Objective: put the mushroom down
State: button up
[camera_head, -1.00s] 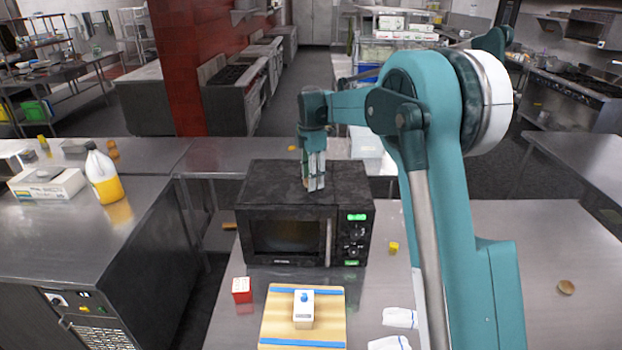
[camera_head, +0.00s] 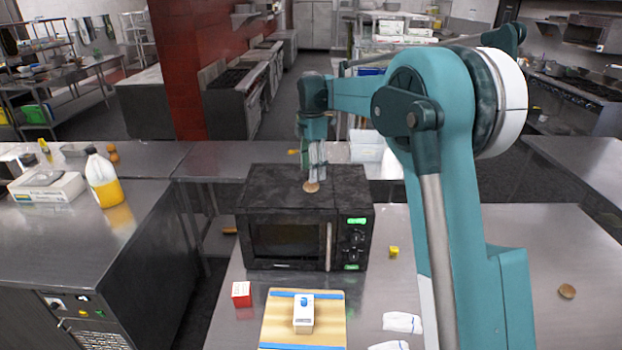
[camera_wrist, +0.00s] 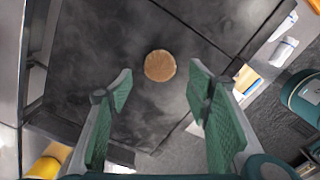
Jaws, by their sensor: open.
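The mushroom shows as a round brown disc (camera_wrist: 160,66) in the wrist view, lying on the dark top of the microwave (camera_wrist: 85,75). In the head view the mushroom (camera_head: 311,187) sits on the microwave (camera_head: 262,200), near the middle of its top. My gripper (camera_head: 316,178) is just above and behind it in the head view. In the wrist view my gripper (camera_wrist: 160,85) has its two green fingers spread wide, with the mushroom apart from both, beyond the fingertips. Nothing is between the fingers.
A cutting board (camera_head: 275,320) with a white and blue box (camera_head: 303,316) lies before the microwave. A red box (camera_head: 241,294), a yellow cube (camera_head: 394,252), white cloths (camera_head: 402,322) and another round brown item (camera_head: 567,291) lie on the steel counter. The right counter is mostly clear.

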notch_tip(320, 180, up, 7)
jog(key=shift+f, duration=0.15)
dwell(0.9)
jog(key=shift+s, duration=0.1)
jog(key=s+d+r+m+t, duration=0.1)
jog(key=s+d+r+m, duration=0.3)
jog(key=s, duration=0.5)
jog(key=s+d+r+m+t, duration=0.1)
jog(key=s+d+m, duration=0.3)
jog(key=s+d, duration=0.3)
jog(key=s+d+r+m+t, duration=0.25)
jog(key=s+d+m, duration=0.2)
jog(key=s, duration=0.55)
jog(key=s+d+f+m+t, duration=0.1)
jog(key=s+d+f+m, duration=0.1)
jog(key=s, duration=0.7)
jog(key=s+d+f+m, duration=0.3)
jog(key=s+f+m, duration=0.2)
jog(key=s+f, duration=0.2)
jog(key=s+d+f+m+t, duration=0.1)
jog(key=s+d+f+m, duration=0.2)
jog(key=s, duration=0.8)
notch_tip(320, 180, down, 2)
jog(key=shift+d+f+m+t, duration=0.1)
jog(key=shift+d+m+t, duration=0.2)
jog(key=shift+m, duration=0.45)
